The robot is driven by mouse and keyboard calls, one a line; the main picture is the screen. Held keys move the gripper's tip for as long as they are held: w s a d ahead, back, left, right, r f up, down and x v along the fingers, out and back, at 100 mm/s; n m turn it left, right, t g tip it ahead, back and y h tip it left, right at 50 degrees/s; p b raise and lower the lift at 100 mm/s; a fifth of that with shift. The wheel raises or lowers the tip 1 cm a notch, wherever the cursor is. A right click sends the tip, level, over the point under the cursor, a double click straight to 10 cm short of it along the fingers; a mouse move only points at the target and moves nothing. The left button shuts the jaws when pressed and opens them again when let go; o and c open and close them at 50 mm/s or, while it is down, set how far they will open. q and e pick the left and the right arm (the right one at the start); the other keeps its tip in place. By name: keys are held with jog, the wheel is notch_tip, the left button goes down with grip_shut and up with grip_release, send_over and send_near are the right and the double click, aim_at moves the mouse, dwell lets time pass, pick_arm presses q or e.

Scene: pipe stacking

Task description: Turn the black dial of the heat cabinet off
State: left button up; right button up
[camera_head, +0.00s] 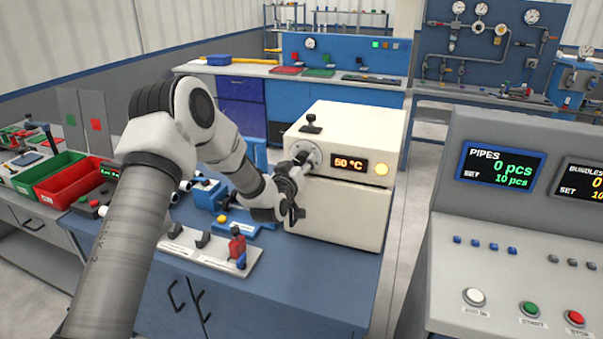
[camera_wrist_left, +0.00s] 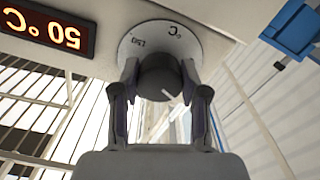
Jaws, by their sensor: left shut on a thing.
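The heat cabinet (camera_head: 340,214) is a cream box on the blue workbench, with an orange display reading 50 °C and a lit yellow lamp. Its black dial (camera_wrist_left: 160,78) sits on a pale round scale plate (camera_wrist_left: 150,42), seen upside down in the left wrist view. My left gripper (camera_wrist_left: 160,85) has its two fingers on either side of the dial and is shut on it. My right gripper is not in view.
A black handle (camera_head: 311,124) stands on the cabinet's top. Red and green bins (camera_head: 75,178) are at the left. A blue vise-like device (camera_head: 208,194) and a switch panel (camera_head: 215,245) lie near my left arm. A grey control console (camera_head: 500,230) stands at the right.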

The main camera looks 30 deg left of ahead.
pick_arm(q)
jog(key=n+b, duration=0.8)
jog(key=b, duration=0.1)
jog(key=shift+f, duration=0.1)
jog(key=shift+r+n+b, duration=0.2)
jog(key=shift+n+b, duration=1.05)
jog(key=shift+n, duration=0.35)
jog(key=o, duration=1.1)
jog(key=shift+o, duration=0.2)
jog(key=shift+s, duration=0.1)
jog(key=v, duration=1.1)
jog(key=shift+s, duration=0.4)
